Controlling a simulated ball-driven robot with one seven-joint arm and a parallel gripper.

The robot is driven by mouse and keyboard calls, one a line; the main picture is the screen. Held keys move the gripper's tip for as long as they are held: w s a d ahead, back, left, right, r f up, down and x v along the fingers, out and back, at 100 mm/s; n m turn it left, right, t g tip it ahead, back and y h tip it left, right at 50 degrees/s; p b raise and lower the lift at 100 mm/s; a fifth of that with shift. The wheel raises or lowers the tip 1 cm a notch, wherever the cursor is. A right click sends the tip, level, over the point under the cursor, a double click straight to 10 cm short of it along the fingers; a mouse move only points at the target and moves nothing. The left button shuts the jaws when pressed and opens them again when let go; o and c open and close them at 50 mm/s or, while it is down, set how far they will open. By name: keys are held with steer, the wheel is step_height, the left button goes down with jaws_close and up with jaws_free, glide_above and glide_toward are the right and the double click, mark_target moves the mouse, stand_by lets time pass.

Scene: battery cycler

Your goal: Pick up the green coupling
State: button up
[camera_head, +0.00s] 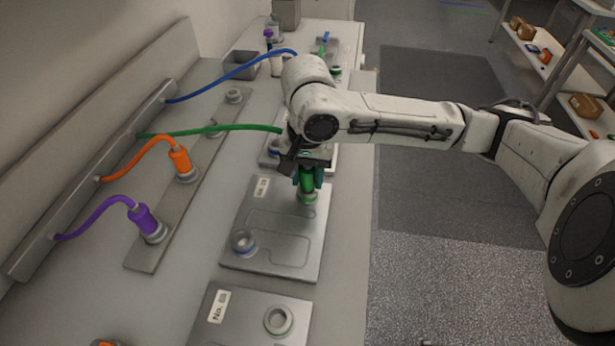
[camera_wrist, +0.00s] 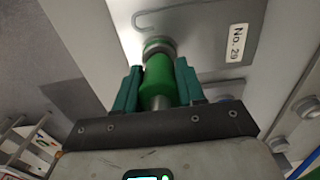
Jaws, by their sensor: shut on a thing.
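The green coupling (camera_head: 306,181) is a green cylinder on the end of a green cable (camera_head: 215,129) from the wall strip. It stands over a round port (camera_head: 307,197) on the grey plate (camera_head: 285,262). My gripper (camera_head: 307,178) reaches it from above and is shut on it. In the wrist view the coupling (camera_wrist: 158,78) sits between the two teal fingers (camera_wrist: 158,88), its far end at the round port (camera_wrist: 158,46). Whether the coupling is fully seated in the port I cannot tell. My gripper's body hides its cable end.
An orange coupling (camera_head: 180,160) and a purple coupling (camera_head: 146,220) stand on a metal strip (camera_head: 150,255) to the left. A blue cable (camera_head: 235,72) crosses behind my wrist. Another plate (camera_head: 250,325) lies in front. The floor (camera_head: 440,275) at the right is clear.

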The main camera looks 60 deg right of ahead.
steer(key=s+d+r, duration=0.9)
steer(key=s+r, duration=0.1)
steer(key=r, duration=0.2)
steer(key=shift+d, duration=0.35)
steer(key=shift+s, duration=0.1)
steer(key=o, duration=0.7)
steer(key=shift+c, duration=0.2)
jaws_close()
step_height(320, 180, up, 5)
steer(key=p, duration=0.5)
